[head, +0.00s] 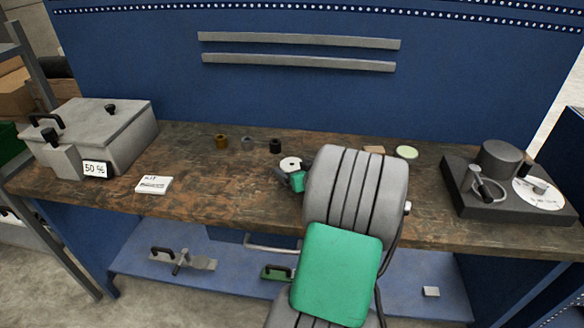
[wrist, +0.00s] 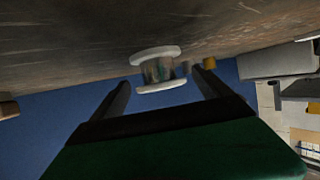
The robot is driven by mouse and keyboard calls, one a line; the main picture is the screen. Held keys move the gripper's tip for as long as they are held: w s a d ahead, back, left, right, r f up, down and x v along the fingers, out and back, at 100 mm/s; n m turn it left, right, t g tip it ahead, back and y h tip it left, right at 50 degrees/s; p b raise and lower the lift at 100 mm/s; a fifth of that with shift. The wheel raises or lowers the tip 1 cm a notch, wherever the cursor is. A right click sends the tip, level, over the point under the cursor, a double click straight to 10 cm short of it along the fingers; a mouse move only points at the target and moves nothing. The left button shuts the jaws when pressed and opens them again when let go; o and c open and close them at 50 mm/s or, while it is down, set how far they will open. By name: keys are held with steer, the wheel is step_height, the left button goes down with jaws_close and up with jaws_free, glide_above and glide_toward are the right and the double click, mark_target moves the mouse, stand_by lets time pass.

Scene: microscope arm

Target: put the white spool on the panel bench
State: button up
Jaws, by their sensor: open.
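The white spool (head: 290,163) stands on the brown top of the panel bench (head: 215,185), near the middle, just beyond my arm in the head view. In the wrist view, where the bench top appears above, the spool (wrist: 158,86) shows two pale flanges around a darker, multicoloured middle. My gripper (wrist: 160,82) is open, with one dark finger to each side of the spool as seen there. I cannot tell whether the fingers touch it. In the head view my arm hides most of the gripper, leaving a green part and a dark finger visible.
A brown (head: 221,142), a grey (head: 247,143) and a black (head: 275,146) small cylinder stand behind the spool. A grey lidded box (head: 120,130) and a white card (head: 154,184) are at left. A dark apparatus (head: 490,210) and a pale green disc (head: 407,152) are at right.

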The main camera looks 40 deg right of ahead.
steer(key=v, duration=1)
steer(key=shift+s, duration=0.15)
steer(key=w+a+y, duration=0.1)
steer(key=a, duration=0.1)
steer(key=w+a+n, duration=0.1)
steer(key=a, duration=0.2)
steer(key=w+a+g+y, duration=0.1)
steer(key=w+a, duration=0.1)
steer(key=shift+w+a+f+n+y+p, duration=0.1)
steer(key=shift+a+f+n+y+p, duration=0.05)
steer(key=shift+a+n+y+p, duration=0.2)
steer(key=w+a+n+g+y+p, duration=0.1)
steer(key=a+n+g+y+p, duration=0.15)
steer(key=a, duration=0.95)
steer(key=s+a+r+g, duration=0.1)
steer(key=s+a+g, duration=0.1)
steer(key=s+a, duration=0.2)
steer(key=s+a+r+g+p, duration=0.1)
steer(key=s+a, duration=0.4)
steer(key=a, duration=0.6)
steer(key=r+g, duration=0.1)
steer(key=g, duration=0.1)
steer(key=shift+g+h, duration=0.3)
steer(key=shift+g, duration=0.05)
